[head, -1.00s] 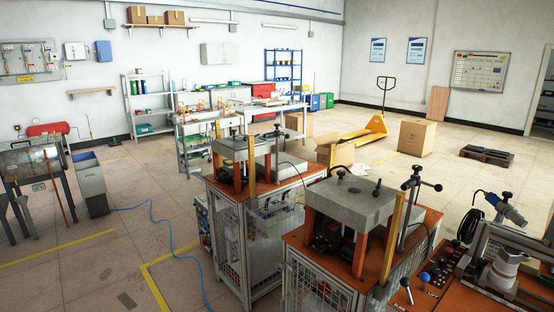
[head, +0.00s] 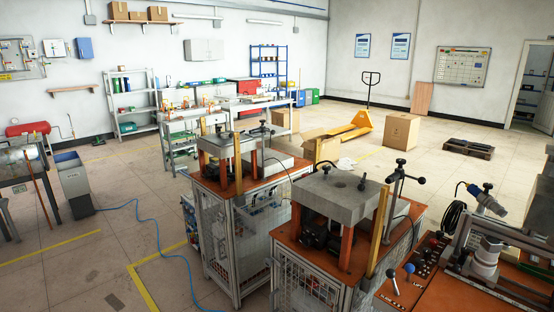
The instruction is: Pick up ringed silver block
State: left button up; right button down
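No block that I can name with certainty as the ringed silver block shows in the head view. A silver, round, stepped part (head: 486,262) stands in the fixture on the orange-topped bench at the lower right; I cannot tell whether it is that block. Thick grey plates sit on two presses, one in the middle (head: 340,192) and one further back (head: 222,144). Neither of my grippers is in view.
Two caged machine stands (head: 238,245) fill the middle foreground. A blue hose (head: 158,240) lies on the floor at left. A cardboard box (head: 400,131), a yellow pallet jack (head: 345,135) and a dark pallet (head: 468,148) stand behind. Open floor lies between them.

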aim_at(491, 244)
jog(key=z, duration=1)
